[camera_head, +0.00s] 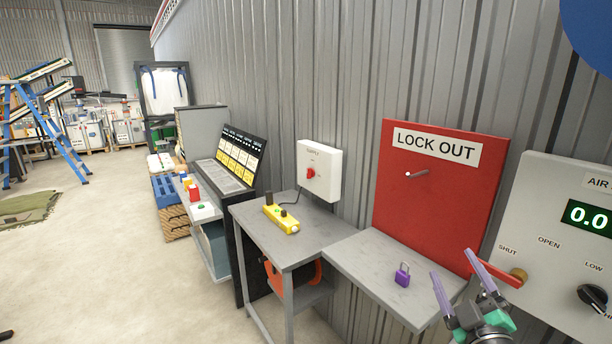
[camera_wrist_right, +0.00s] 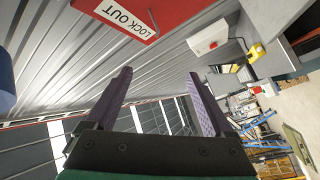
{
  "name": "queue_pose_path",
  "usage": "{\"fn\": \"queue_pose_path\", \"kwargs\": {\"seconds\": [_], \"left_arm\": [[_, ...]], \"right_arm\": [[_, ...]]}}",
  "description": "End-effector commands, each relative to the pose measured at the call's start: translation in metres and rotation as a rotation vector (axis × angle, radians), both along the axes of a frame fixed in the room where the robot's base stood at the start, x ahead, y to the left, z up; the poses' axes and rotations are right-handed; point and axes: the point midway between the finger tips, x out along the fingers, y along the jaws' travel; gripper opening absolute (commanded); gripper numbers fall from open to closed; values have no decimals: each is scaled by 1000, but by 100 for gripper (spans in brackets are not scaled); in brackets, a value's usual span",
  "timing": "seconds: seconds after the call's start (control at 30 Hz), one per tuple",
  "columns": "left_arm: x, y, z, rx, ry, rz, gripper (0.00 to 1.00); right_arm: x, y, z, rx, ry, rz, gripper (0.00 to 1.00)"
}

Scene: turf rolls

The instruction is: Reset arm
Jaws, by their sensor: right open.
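My right gripper (camera_head: 461,291) is at the lower right of the head view, in front of the air panel and beside the right end of the grey shelf. Its two purple fingers stand apart with nothing between them. In the right wrist view the same gripper (camera_wrist_right: 160,95) is open and empty, with the wall and room behind it. My left gripper does not show. A purple padlock (camera_head: 402,276) stands on the grey shelf to the left of my right gripper, apart from it.
The red lock-out board (camera_head: 440,205) and the air panel (camera_head: 560,240), with a red lever (camera_head: 492,268), are close to my right gripper. A grey table (camera_head: 290,240) holds a yellow pendant (camera_head: 281,219). Open floor (camera_head: 90,260) lies at the left.

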Motion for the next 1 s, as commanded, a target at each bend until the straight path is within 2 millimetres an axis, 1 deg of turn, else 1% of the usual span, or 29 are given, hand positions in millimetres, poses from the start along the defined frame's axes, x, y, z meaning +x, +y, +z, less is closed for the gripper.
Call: {"fn": "queue_pose_path", "kwargs": {"seconds": [0.03,0.07,0.1,0.17,0.2,0.23,0.3,0.37,0.4,0.47,0.5,0.57,0.6,0.73,0.87,0.9,0.97,1.0], "left_arm": [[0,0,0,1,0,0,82],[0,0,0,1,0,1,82],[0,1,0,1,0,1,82],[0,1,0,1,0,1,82],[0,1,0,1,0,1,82],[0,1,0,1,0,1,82],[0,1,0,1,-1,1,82],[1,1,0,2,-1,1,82],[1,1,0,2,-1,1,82],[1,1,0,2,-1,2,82],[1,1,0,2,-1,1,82],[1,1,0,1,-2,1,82],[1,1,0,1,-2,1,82],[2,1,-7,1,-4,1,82],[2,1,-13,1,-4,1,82],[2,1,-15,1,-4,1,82],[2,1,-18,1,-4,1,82],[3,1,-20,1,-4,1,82]], "right_arm": [[-11,-19,-41,153,133,-103,87],[-18,-27,-66,227,218,-158,87],[-31,-32,-97,311,329,-216,87],[-51,-32,-139,411,486,-276,87],[-64,-29,-162,462,580,-302,87],[-75,-25,-177,496,649,-318,87],[-99,-13,-208,562,795,-340,87],[-119,-1,-228,606,908,-347,87],[-132,8,-240,633,982,-349,87],[-152,21,-254,665,1087,-344,87],[-165,30,-262,685,1155,-339,87],[-185,44,-272,711,1254,-323,87],[-198,54,-277,725,1319,-311,87],[-190,54,-334,716,1346,-323,87],[-188,55,-393,710,1367,-332,87],[-190,55,-413,708,1374,-334,87],[-194,55,-446,704,1387,-339,87],[-199,54,-469,701,1397,-342,87]]}}
